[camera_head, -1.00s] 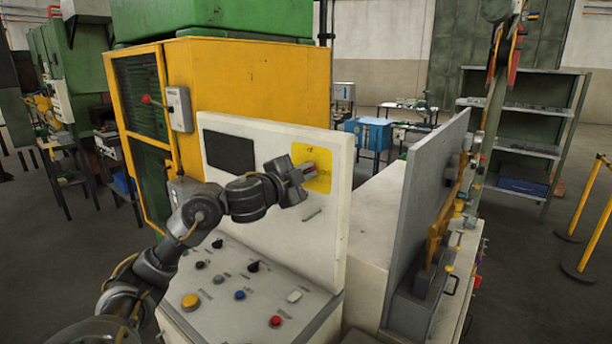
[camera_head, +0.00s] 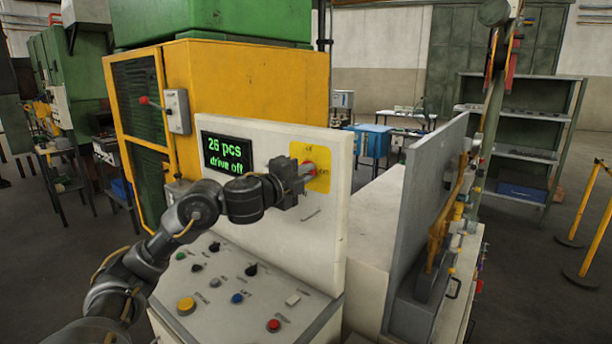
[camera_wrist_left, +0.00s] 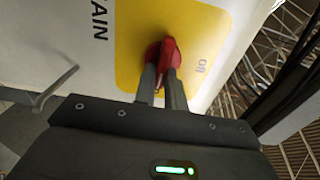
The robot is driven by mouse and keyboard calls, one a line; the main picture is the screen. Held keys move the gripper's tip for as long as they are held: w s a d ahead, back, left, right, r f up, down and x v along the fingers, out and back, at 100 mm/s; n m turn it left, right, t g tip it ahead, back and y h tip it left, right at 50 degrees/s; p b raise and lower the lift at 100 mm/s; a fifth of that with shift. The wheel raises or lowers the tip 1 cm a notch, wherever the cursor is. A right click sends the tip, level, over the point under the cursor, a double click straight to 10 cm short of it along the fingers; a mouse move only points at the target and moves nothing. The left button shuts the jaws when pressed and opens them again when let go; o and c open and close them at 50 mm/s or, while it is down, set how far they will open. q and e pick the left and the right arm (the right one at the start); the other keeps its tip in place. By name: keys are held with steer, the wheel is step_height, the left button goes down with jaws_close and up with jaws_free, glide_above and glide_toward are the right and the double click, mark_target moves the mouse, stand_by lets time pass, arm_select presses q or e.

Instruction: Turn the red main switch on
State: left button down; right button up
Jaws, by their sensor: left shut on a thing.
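The red main switch (camera_head: 309,168) sits on a yellow plate (camera_head: 323,155) at the upper right of the white control panel. In the left wrist view the red knob (camera_wrist_left: 164,56) stands out from the plate, near the letters "AIN". My left gripper (camera_head: 301,173) is at the switch, its two fingers closed on the red knob; it also shows in the left wrist view (camera_wrist_left: 162,78). The panel's display (camera_head: 227,154) is lit and reads "26 pcs" and "drive off" in green. My right gripper is not in view.
The sloped desk below the panel carries several buttons, including a yellow one (camera_head: 186,305) and a red one (camera_head: 273,325). A grey upright plate (camera_head: 425,200) stands to the right. A yellow machine cabinet (camera_head: 245,85) is behind the panel.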

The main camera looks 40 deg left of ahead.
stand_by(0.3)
arm_select(q)
steer(key=c, duration=1.5)
jaws_free()
steer(key=shift+o, duration=0.2)
steer(key=shift+s, duration=0.1)
steer(key=s+b, duration=0.3)
steer(key=s, duration=0.7)
steer(key=shift+s+d+b, duration=0.15)
steer(key=shift+s+b, duration=0.2)
steer(key=shift+b, duration=0.05)
